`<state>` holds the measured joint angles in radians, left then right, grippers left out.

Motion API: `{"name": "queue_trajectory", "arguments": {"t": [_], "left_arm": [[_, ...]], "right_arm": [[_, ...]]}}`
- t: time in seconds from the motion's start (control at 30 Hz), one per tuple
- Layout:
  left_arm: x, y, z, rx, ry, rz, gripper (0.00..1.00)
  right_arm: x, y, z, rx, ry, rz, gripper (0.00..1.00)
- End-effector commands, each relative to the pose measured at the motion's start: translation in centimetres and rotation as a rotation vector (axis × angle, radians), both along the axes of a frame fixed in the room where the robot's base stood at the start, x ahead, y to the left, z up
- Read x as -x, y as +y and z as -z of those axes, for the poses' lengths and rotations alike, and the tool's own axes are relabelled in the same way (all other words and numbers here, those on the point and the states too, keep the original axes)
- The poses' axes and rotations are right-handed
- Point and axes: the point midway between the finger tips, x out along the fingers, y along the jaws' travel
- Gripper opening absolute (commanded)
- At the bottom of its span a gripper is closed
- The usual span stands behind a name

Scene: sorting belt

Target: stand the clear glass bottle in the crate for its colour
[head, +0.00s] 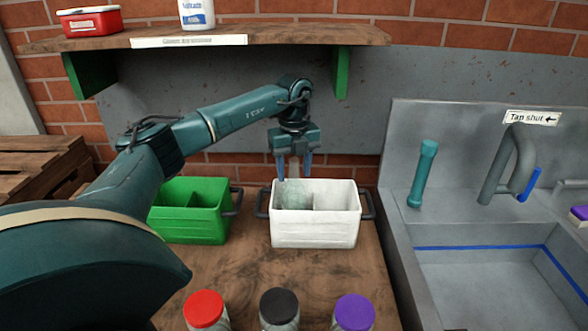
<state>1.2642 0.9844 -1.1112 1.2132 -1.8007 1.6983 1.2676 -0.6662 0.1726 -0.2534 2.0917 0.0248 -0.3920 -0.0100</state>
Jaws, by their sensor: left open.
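The clear glass bottle (292,196) is in the left compartment of the white crate (314,233). Its pale, see-through body shows above the front rim and looks roughly upright; its base is hidden by the crate wall. My left gripper (294,168) is above that compartment, fingers pointing down and apart, one on each side of the bottle's upper part. It is open, and I cannot tell whether a finger touches the glass. The green crate (190,231) stands to the left, partly behind my left arm. My right gripper is not in view.
Jars with red (204,308), black (279,305) and purple (354,311) lids stand at the front edge. A shelf (300,34) overhangs the back. A sink (490,290) with a tap (510,165) is at right.

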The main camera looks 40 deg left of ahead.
Motion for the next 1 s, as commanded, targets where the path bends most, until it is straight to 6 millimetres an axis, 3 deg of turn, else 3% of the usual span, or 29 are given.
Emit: {"name": "queue_trajectory", "arguments": {"t": [0.6, 1.0], "left_arm": [[-0.1, 0.0, -11.0, 0.0, -0.004, 0.0, 0.49], [0.0, 0.0, -12.0, 0.0, -0.001, 0.0, 0.49]], "right_arm": [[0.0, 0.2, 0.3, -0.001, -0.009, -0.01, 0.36], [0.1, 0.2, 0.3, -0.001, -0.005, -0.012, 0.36]]}}
